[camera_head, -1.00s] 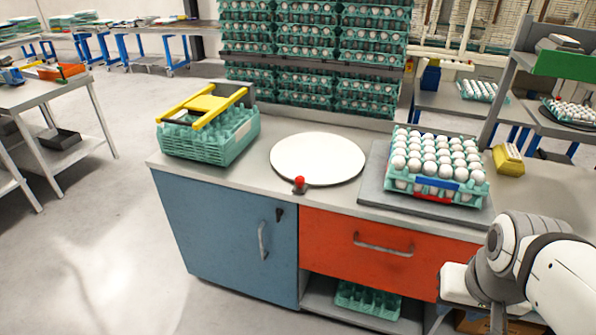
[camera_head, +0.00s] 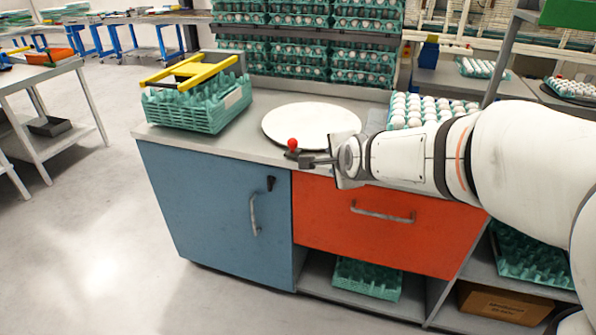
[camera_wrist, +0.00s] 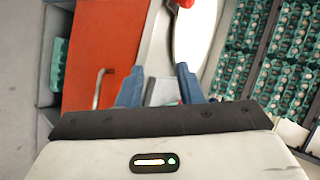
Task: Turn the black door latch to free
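The black door latch (camera_head: 271,184) is a small dark piece near the upper right corner of the blue cabinet door (camera_head: 205,215), above the door's grey handle (camera_head: 254,215). It looks roughly upright, and the door looks closed. My gripper (camera_head: 308,159) reaches in from the right at the counter's front edge, up and to the right of the latch and apart from it. In the wrist view, my gripper's two blue fingers (camera_wrist: 159,84) stand apart with nothing clearly held between them. The latch does not show in the wrist view.
A red-knobbed lever (camera_head: 292,145) stands at the counter edge close to my fingers, before a white round plate (camera_head: 310,125). Below is an orange drawer (camera_head: 385,225) with a protruding handle (camera_head: 383,213). Green egg trays (camera_head: 200,105) sit left on the counter; the floor before the door is clear.

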